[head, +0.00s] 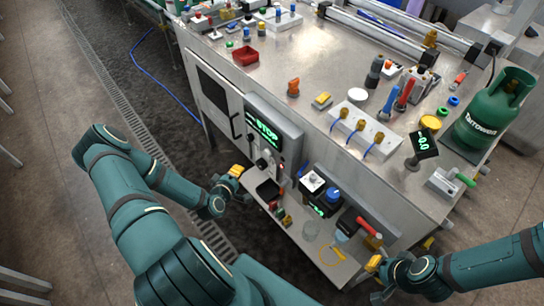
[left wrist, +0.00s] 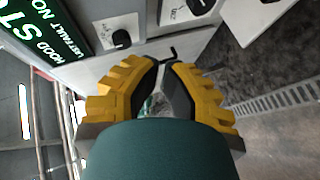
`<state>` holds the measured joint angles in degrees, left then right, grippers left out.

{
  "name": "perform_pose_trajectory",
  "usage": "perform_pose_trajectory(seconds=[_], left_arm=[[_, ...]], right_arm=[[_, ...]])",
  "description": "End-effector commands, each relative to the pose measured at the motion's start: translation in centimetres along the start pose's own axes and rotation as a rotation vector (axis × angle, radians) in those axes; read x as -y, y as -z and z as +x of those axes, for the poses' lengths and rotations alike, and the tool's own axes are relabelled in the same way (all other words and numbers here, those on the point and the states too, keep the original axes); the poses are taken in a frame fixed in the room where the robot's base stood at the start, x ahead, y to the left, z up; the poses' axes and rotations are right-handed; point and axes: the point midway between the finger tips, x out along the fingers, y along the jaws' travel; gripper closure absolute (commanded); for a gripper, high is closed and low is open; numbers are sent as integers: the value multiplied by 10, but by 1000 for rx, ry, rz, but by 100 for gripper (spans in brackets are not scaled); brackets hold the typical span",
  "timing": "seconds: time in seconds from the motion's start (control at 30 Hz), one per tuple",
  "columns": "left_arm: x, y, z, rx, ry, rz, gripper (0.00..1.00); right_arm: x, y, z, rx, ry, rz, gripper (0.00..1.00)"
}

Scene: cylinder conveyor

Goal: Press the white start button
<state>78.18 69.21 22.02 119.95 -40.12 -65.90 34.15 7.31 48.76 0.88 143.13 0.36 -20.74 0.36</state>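A control panel (head: 272,125) with a lit green STOP screen (head: 266,132) is on the cabinet front; its screen also shows in the left wrist view (left wrist: 45,28). Black knobs and small controls sit below the screen, including a dark knob (left wrist: 121,38). I cannot tell which of them is the white start button. My left gripper (head: 237,171) is in front of the panel's lower left, apart from it.
A lower shelf (head: 300,240) holds a dark tray, small blocks, a beaker and a box with a blue knob (head: 333,194). The steel bench (head: 290,60) above carries many parts and a green gas cylinder (head: 492,112). A dark door handle (head: 235,127) is left of the panel.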

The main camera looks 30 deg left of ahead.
Motion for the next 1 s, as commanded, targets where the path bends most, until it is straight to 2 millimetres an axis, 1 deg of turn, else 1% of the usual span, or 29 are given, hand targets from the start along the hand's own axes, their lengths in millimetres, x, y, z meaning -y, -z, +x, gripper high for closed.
perform_pose_trajectory(seconds=[0.1,0.37,0.53,0.67,1.0], left_arm=[[1,3,0,-8,-4,-5,100],[0,2,0,-7,-4,-4,100],[-2,0,4,-6,-5,-3,100],[-8,-7,15,-5,-6,-5,100],[-27,-25,50,-5,-5,-5,100]], right_arm=[[0,0,0,0,0,-1,100],[0,0,0,0,0,-1,100],[0,0,0,0,0,0,100],[0,0,0,0,0,0,100],[0,0,0,-1,0,0,100]])
